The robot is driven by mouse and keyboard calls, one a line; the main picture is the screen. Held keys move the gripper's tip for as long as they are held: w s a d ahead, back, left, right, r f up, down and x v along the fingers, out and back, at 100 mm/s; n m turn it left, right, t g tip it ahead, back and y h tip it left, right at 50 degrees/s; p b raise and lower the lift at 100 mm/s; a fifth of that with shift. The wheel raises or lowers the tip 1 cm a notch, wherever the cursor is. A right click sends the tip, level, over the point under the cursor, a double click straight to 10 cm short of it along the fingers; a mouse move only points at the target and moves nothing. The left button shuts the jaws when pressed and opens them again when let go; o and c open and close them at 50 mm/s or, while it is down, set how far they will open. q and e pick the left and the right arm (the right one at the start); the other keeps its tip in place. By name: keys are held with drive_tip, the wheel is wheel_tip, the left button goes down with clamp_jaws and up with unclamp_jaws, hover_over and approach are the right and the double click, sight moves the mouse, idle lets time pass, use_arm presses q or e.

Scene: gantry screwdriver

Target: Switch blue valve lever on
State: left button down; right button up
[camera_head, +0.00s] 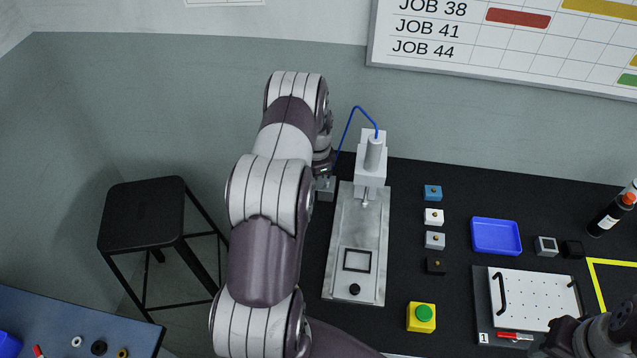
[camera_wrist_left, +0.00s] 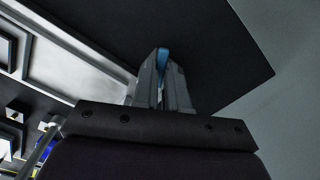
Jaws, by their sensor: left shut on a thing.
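My left gripper (camera_head: 325,184) is at the left side of the gantry screwdriver (camera_head: 371,165), low beside its metal base plate (camera_head: 368,240). In the left wrist view its fingers (camera_wrist_left: 161,78) are closed around a blue piece, the valve lever (camera_wrist_left: 163,55), whose top shows between the tips. In the head view my arm and gripper hide the lever and most of the valve. A blue hose (camera_head: 347,130) runs from there up to the top of the screwdriver. My right arm shows at the lower right; its fingers cannot be made out.
Several small blocks stand right of the base plate, with a blue tray (camera_head: 496,236) beyond. A yellow box with a green button (camera_head: 421,317) is in front. A white perforated plate (camera_head: 535,301) lies at right. A black stool (camera_head: 143,213) stands left of the table.

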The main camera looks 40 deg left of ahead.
use_arm(q)
drive_tip(key=m, duration=0.2)
drive_tip(key=m+b, duration=0.1)
drive_tip(key=m, duration=0.1)
drive_tip(key=shift+w+a, duration=0.4)
drive_tip(key=shift+w+a+m+b, duration=0.2)
drive_tip(key=shift+m+b, duration=0.15)
drive_tip(key=shift+m, duration=0.45)
drive_tip(key=c, duration=1.2)
unclamp_jaws()
drive_tip(key=shift+o, duration=0.2)
drive_tip(key=shift+r, duration=0.1)
wheel_tip(320, 180, up, 13)
drive_tip(key=shift+f+b, duration=0.2)
drive_tip(key=shift+b, duration=0.1)
